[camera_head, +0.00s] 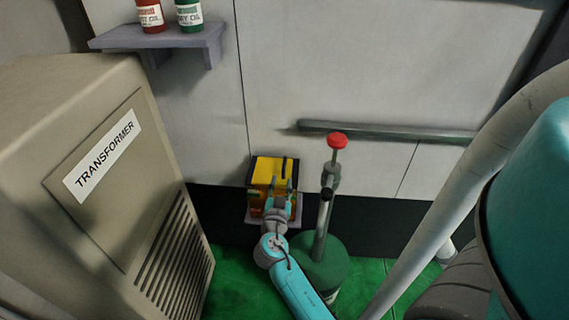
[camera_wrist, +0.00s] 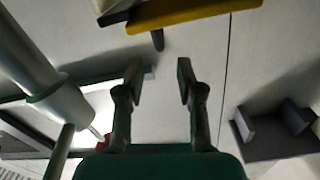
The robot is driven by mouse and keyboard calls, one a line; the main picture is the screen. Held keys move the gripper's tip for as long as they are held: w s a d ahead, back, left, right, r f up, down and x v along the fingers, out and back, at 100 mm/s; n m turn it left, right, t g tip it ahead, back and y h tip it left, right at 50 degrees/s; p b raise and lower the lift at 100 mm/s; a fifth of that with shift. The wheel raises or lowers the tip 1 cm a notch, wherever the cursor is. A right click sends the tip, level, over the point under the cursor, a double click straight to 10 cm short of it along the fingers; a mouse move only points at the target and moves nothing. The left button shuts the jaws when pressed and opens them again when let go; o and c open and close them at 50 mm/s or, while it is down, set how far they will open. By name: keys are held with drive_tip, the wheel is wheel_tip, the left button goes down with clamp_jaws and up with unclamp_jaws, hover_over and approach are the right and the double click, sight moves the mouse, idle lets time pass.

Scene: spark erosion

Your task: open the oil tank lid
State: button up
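A yellow box with black parts (camera_head: 272,168) sits on a small ledge at the foot of the grey wall in the head view. A yellow slab (camera_wrist: 195,14) with a short dark peg under it shows at the top of the wrist view. It looks like part of this box, perhaps its lid, but I cannot tell whether it is open. My gripper (camera_wrist: 159,72) is open, with nothing between its fingers. The slab and peg lie beyond the fingertips, apparently apart from them. In the head view my wrist hides the lower front of the box.
A green tank (camera_head: 322,262) with an upright metal pump and red knob (camera_head: 337,141) stands close right of my arm. The beige transformer (camera_head: 100,170) is at the left. A shelf with oil cans (camera_head: 160,38) and a rail (camera_head: 390,131) are on the wall.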

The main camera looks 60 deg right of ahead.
sight(284, 167)
drive_tip(key=x, duration=1)
clamp_jaws()
